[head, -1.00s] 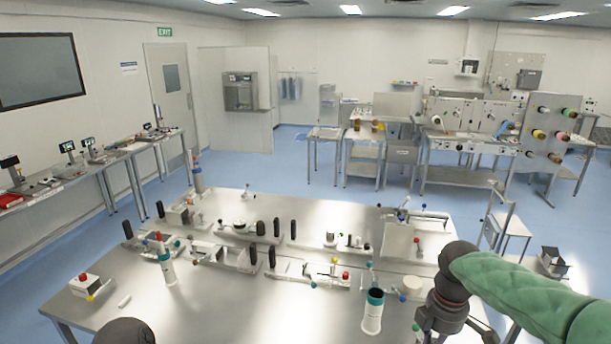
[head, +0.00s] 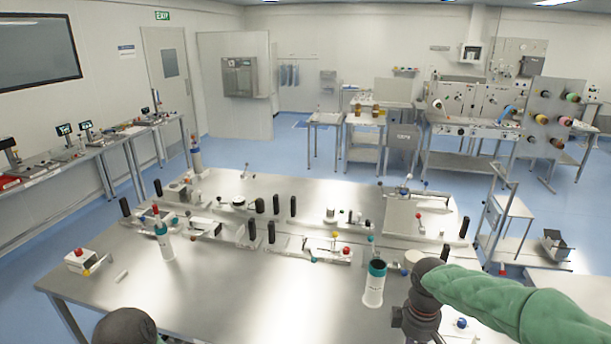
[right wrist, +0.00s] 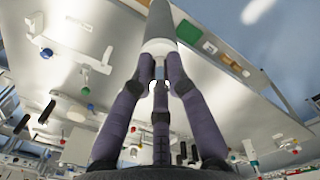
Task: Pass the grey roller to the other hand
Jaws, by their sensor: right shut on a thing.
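My right gripper (right wrist: 160,85) shows in the right wrist view, its dark purple fingers shut around the lower end of the grey roller (right wrist: 159,22). In the head view my green-sleeved right arm comes in from the right. Its fingers and the roller do not show there. My left gripper is out of sight.
A steel table (head: 215,300) fills the foreground, with a teal-topped canister (head: 374,285), a white bottle (head: 164,243) and a red-button box (head: 80,261) on it. Fixtures with black handles line its middle and back. The table's front centre is clear.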

